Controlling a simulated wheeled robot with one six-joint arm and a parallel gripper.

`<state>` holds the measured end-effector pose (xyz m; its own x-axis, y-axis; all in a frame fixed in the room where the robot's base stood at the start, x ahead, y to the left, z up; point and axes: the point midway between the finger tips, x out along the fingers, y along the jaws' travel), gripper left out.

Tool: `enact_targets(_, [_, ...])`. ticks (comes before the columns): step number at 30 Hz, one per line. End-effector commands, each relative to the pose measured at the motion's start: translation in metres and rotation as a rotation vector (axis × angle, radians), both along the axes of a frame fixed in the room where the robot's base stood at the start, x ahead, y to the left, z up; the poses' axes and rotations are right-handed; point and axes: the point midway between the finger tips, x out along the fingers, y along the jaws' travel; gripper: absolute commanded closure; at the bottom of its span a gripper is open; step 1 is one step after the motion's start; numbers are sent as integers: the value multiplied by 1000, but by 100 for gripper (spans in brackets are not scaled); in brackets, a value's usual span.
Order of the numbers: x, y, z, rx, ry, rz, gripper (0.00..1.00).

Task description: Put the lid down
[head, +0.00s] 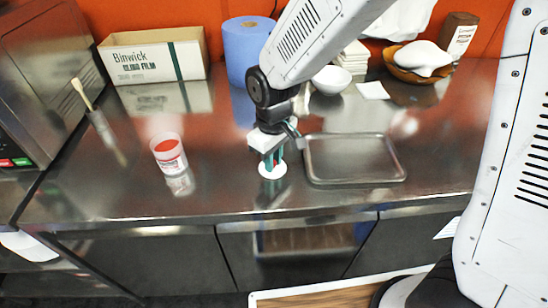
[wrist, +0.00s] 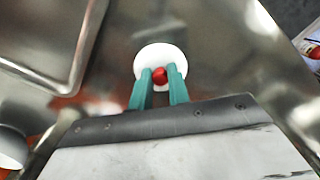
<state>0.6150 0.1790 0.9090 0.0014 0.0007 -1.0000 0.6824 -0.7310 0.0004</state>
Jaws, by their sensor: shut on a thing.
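The lid (head: 272,172) is a small white disc with a red knob, low over or on the steel counter, left of the metal tray; I cannot tell whether it touches the counter. My gripper (head: 271,159) points down from above and is shut on the lid's knob. In the wrist view, the lid (wrist: 160,58) shows beyond the green fingertips of my gripper (wrist: 160,76), with the red knob between them. An open white tub with red contents (head: 168,152) stands on the counter to the left of the lid.
A shallow metal tray (head: 310,178) lies just right of my gripper. A brush (head: 82,93) is at the left. Counter between tub and lid is clear.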

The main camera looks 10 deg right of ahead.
Motion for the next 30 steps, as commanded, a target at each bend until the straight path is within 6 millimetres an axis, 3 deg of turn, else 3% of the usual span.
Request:
enact_targets(5, [0, 0, -3, -1, 1, 0, 100])
enact_targets(6, [0, 0, -4, -1, 1, 0, 77])
enact_targets(8, [0, 0, -3, -1, 1, 0, 61])
enact_targets(20, [0, 0, 5, 1, -1, 0, 61])
enact_targets(30, [1, 1, 74, 3, -4, 0, 61])
